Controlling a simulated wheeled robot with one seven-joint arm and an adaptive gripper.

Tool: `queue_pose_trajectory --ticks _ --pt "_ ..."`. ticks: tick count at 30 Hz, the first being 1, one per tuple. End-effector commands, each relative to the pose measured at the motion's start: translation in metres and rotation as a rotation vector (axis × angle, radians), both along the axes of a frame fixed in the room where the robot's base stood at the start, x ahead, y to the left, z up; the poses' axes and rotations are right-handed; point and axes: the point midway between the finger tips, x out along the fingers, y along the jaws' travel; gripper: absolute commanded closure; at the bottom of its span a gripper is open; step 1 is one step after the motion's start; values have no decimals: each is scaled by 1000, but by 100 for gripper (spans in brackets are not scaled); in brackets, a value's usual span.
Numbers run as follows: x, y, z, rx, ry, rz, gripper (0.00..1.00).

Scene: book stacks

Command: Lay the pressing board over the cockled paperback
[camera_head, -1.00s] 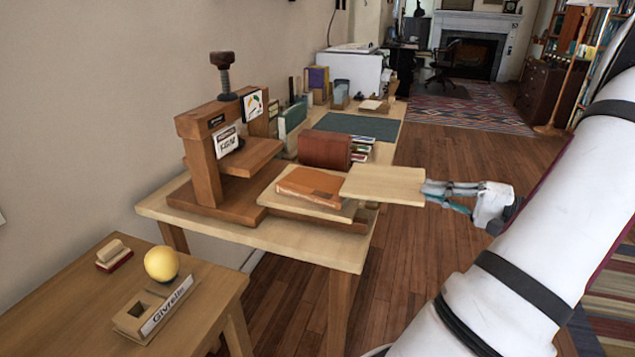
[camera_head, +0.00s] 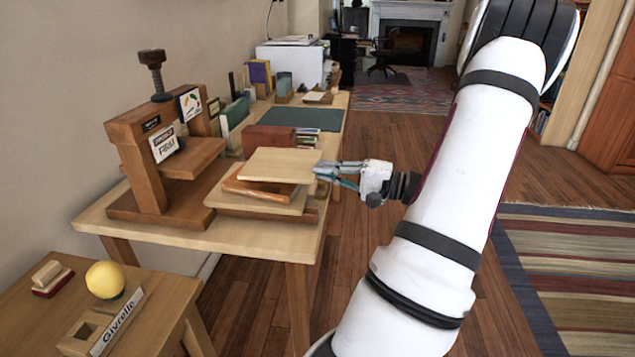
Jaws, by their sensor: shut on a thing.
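The pressing board (camera_head: 281,164) is a flat, pale wooden board. My gripper (camera_head: 322,172) is shut on its right edge and holds it level over the orange paperback (camera_head: 243,187). The paperback's left and front parts show from under the board; the rest is hidden. The paperback lies on another pale board (camera_head: 288,209) on the table's front right part. I cannot tell whether the held board touches the paperback.
A wooden book press (camera_head: 150,165) stands left of the paperback on the long table (camera_head: 240,237). A dark red book (camera_head: 269,140) is just behind the held board. A nearer table (camera_head: 48,309) bears a yellow ball (camera_head: 105,279) and a name block (camera_head: 116,322).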

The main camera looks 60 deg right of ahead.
Motion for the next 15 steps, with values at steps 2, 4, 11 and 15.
queue_pose_trajectory --ticks 2,4,11,15 --pt "11 -7 -1 0 -3 1 100" --pt "17 -10 -2 -2 -1 1 100" --pt "29 -18 -3 0 -2 0 100" --pt "32 -20 -23 4 -1 -2 100"
